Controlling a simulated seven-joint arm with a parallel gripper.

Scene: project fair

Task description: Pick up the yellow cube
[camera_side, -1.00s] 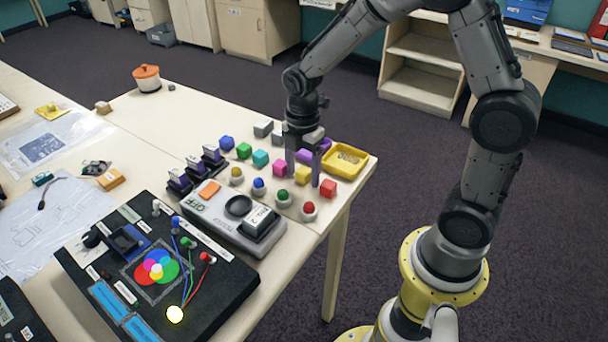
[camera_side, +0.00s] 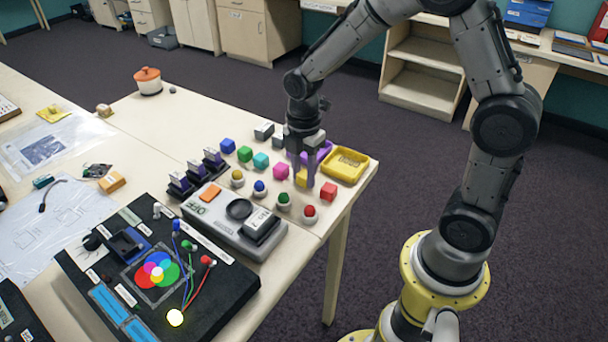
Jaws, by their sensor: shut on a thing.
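The yellow cube (camera_side: 301,178) is on the table's right part, in a row of coloured cubes, between the magenta cube (camera_side: 281,171) and the red cube (camera_side: 328,191). My gripper (camera_side: 303,177) points down and is shut on the yellow cube, with a purple finger on either side. The fingers partly cover the cube. I cannot tell whether it is touching the table or slightly above it.
Several coloured balls on stands, including a red one (camera_side: 310,211), are in front. A grey device (camera_side: 232,219) and a black board (camera_side: 240,282) lie nearer the camera.

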